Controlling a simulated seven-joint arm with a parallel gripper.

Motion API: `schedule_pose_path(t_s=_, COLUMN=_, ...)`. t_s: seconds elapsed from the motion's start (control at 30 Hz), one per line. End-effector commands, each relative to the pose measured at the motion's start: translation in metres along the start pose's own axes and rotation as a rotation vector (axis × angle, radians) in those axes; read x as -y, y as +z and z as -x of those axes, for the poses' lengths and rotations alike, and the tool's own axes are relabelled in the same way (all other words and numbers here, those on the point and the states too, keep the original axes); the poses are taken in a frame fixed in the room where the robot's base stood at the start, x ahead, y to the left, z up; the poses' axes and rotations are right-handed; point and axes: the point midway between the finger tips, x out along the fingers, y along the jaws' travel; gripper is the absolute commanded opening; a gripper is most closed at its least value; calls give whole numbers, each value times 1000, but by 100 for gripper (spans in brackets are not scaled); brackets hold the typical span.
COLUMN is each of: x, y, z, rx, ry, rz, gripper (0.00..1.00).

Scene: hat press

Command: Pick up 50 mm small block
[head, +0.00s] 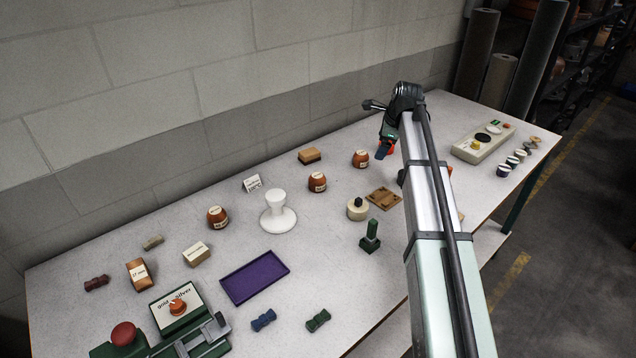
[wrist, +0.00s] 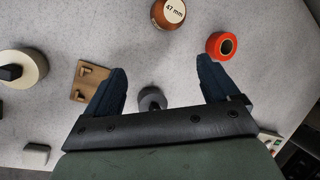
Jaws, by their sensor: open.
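I cannot tell which piece is the 50 mm small block, as most labels are too small to read. Candidates in the head view are three round brown labelled pieces, at left (head: 218,217), middle (head: 317,182) and right (head: 360,159), and a labelled tan block (head: 196,253). In the wrist view one round brown piece (wrist: 169,12) reads 47 mm. My gripper (head: 383,151) is over the far right part of the table. In the wrist view my gripper (wrist: 160,66) is open, its dark blue fingers apart with nothing gripped.
A grey round piece (wrist: 152,97) shows between the fingers, below them; an orange ring (wrist: 214,46) is near the right fingertip. A wooden plate (wrist: 80,88) and a cream cylinder (wrist: 30,76) lie left. A purple tray (head: 255,277) and white stand (head: 278,218) occupy the table.

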Motion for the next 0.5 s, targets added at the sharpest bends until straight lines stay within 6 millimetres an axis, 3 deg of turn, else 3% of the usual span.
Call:
schedule_pose_path(t_s=0.03, x=-17, y=32, z=2, rx=38, ry=52, rz=-25, gripper=88)
schedule_pose_path(t_s=0.2, x=-62, y=102, z=11, rx=118, ry=206, rz=-105, gripper=88)
schedule_pose_path(t_s=0.3, x=-78, y=126, z=16, rx=139, ry=263, rz=-129, gripper=88)
schedule_pose_path(t_s=0.5, x=-92, y=142, z=12, rx=151, ry=306, rz=-148, gripper=88)
